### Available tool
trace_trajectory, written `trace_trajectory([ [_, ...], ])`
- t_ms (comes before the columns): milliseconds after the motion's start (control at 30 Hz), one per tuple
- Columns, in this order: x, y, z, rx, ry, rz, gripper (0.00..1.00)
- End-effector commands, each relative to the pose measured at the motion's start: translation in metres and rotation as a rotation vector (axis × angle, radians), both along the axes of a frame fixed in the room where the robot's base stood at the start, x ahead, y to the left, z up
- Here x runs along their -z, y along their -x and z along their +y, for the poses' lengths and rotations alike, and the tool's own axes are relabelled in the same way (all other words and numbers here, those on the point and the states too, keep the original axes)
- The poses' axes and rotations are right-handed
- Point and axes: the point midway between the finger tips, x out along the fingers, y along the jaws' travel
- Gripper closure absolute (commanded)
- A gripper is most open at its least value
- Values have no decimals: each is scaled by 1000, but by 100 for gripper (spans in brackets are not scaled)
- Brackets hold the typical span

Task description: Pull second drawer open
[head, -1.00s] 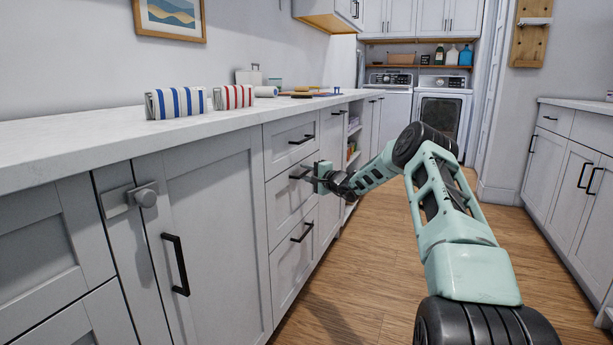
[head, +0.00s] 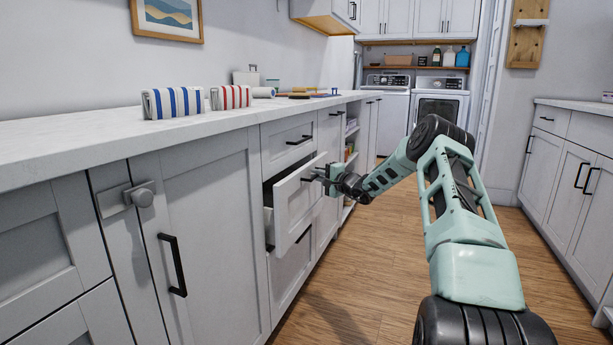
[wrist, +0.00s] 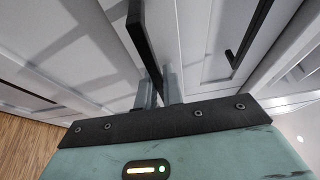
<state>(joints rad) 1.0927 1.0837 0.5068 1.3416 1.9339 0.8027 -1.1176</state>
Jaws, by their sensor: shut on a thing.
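The second drawer (head: 299,203) is the middle front of a stack of three white drawers. It stands partly open, and a dark gap shows along its top and left side. My gripper (head: 315,178) is at the black bar handle of this drawer. In the wrist view the handle (wrist: 142,38) runs between my two grey fingers (wrist: 159,88), which are shut on it. The drawer's contents are mostly hidden in the head view.
The top drawer (head: 289,143) and bottom drawer (head: 291,277) are shut. A cabinet door with a black handle (head: 173,265) is to the left. Rolled striped towels (head: 173,102) lie on the white counter (head: 60,141). The wooden floor (head: 375,285) is clear to the right.

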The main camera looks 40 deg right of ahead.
Motion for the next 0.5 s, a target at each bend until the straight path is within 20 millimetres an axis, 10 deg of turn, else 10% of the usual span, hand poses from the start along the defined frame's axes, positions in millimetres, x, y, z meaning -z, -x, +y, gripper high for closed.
trace_trajectory([
  [500, 1, 171, -72, 7, -2, 3, 100],
])
